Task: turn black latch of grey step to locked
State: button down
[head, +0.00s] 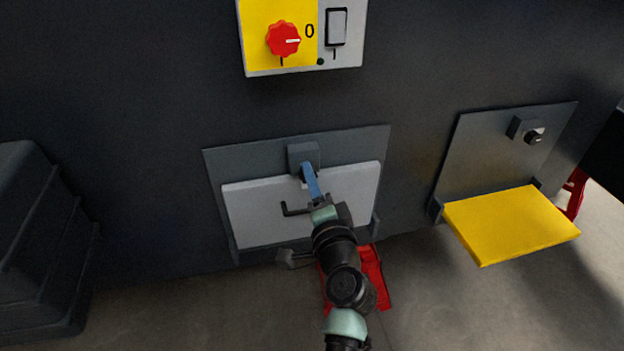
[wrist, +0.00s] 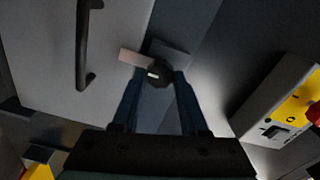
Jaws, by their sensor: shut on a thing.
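The grey step (head: 260,208) is folded up flat against its dark backing plate on the chassis wall; its face and black handle (wrist: 83,45) show in the wrist view. The black latch (wrist: 159,74) is a round knob with a short white mark, on a grey block (head: 303,153) above the step's top edge. A pale tab (wrist: 134,57) sticks out beside the knob, over the step's edge. My gripper (head: 305,172) reaches up in front of the step. Its blue fingers are shut on the latch, one on each side. In the head view the fingers mostly hide the knob.
A yellow step (head: 510,222) is folded down at the right, with its own black latch (head: 534,135) above. A panel with a red rotary switch (head: 284,39) is above the grey step. A red part (head: 370,275) stands below my arm. Dark boxes (head: 45,245) are at the left.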

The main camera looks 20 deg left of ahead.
dwell(0.3)
jog(key=shift+c, duration=2.2)
grip_release()
jog(key=p+v, duration=0.1)
jog(key=v, duration=1.2)
